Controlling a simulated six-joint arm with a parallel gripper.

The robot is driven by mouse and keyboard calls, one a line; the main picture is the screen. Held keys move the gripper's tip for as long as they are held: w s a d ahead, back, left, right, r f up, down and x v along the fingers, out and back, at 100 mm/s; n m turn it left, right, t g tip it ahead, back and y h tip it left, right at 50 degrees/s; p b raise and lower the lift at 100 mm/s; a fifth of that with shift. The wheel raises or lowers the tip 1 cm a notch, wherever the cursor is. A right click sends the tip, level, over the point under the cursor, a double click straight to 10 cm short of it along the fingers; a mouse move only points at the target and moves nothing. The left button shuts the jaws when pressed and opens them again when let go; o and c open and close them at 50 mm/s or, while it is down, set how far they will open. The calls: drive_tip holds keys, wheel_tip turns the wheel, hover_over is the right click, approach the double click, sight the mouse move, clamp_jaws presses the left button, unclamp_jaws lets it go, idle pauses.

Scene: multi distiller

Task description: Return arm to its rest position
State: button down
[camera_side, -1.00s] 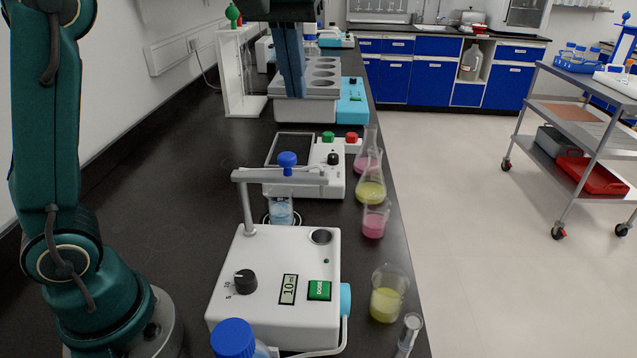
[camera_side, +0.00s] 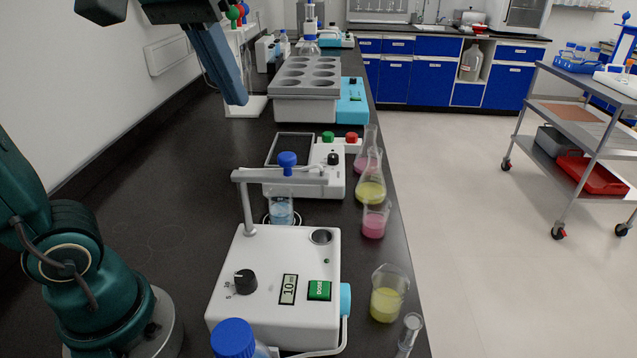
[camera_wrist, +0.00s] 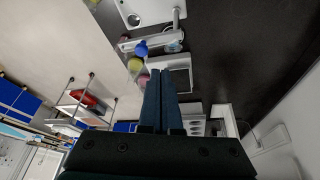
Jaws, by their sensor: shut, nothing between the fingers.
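My gripper (camera_side: 233,92) is in the air at the upper left of the side view, above the black bench. Its dark blue fingers are together, slanting down to the right, with nothing between them. In the wrist view my gripper (camera_wrist: 162,72) also shows its two fingers side by side and shut. In the side view it hangs left of the grey block with round wells (camera_side: 306,75) and overlaps the white stand behind it. I see no contact with anything.
On the bench (camera_side: 150,190) stand a white dosing device (camera_side: 270,270) with a small vessel under its arm, a white device with green and red buttons (camera_side: 345,165), and several flasks and beakers along the right edge. The left of the bench is clear. A trolley (camera_side: 575,150) stands right.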

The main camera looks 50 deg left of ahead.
drive_tip(key=s+d+f+m, duration=0.1)
drive_tip(key=s+f+m, duration=0.1)
drive_tip(key=f, duration=0.5)
drive_tip(key=s+d+f+m+t+h, duration=0.1)
drive_tip(key=s+f+m, duration=0.2)
drive_tip(key=f, duration=0.4)
drive_tip(key=shift+d+h, duration=0.2)
drive_tip(key=shift+h, duration=0.1)
